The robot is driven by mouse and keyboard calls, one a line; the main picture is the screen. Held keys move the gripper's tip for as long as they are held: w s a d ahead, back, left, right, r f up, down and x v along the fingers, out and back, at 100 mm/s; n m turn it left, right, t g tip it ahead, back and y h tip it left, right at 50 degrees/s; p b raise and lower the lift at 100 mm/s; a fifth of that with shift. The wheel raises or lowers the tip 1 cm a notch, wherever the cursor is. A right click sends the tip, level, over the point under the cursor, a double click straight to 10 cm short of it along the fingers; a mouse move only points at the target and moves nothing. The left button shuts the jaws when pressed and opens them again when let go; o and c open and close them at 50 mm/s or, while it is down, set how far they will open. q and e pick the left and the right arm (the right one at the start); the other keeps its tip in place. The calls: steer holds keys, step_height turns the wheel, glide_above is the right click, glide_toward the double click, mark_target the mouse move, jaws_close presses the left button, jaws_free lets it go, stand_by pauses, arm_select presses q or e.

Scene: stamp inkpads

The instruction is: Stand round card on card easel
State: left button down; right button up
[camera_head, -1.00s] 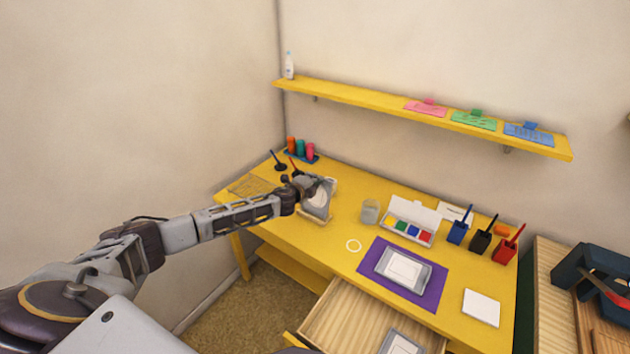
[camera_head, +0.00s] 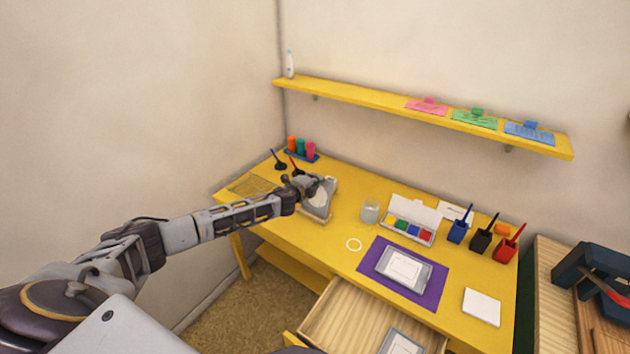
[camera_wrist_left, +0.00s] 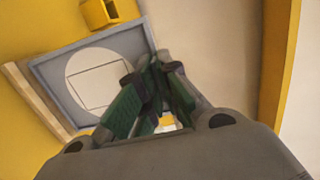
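The round card (camera_wrist_left: 85,72) is a white disc with a thin rectangle drawn on it. It is against the grey-blue panel of the card easel (camera_wrist_left: 45,72), which has a wooden ledge, and lies within the panel's outline. In the head view the pale disc (camera_head: 318,201) shows on the tilted easel (camera_head: 327,212) at the left of the desk. My left gripper (camera_wrist_left: 153,68) is at the panel's edge, its green-padded fingers close together and overlapping the disc's rim. Whether they pinch the card is hidden. My right gripper is not in view.
A white ring (camera_head: 354,245) and a glass jar (camera_head: 370,211) stand right of the easel. A purple mat (camera_head: 369,270) bears a grey frame. The drawer (camera_head: 345,309) is open at the front. A shelf (camera_head: 370,101) runs above.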

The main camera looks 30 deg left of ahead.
arm_select(q)
steer(key=shift+f, duration=0.15)
stand_by(0.4)
steer(key=c, duration=1.6)
jaws_free()
steer(key=shift+o, duration=0.2)
steer(key=shift+s, duration=0.2)
steer(key=v, duration=1.1)
steer(key=shift+s, duration=0.3)
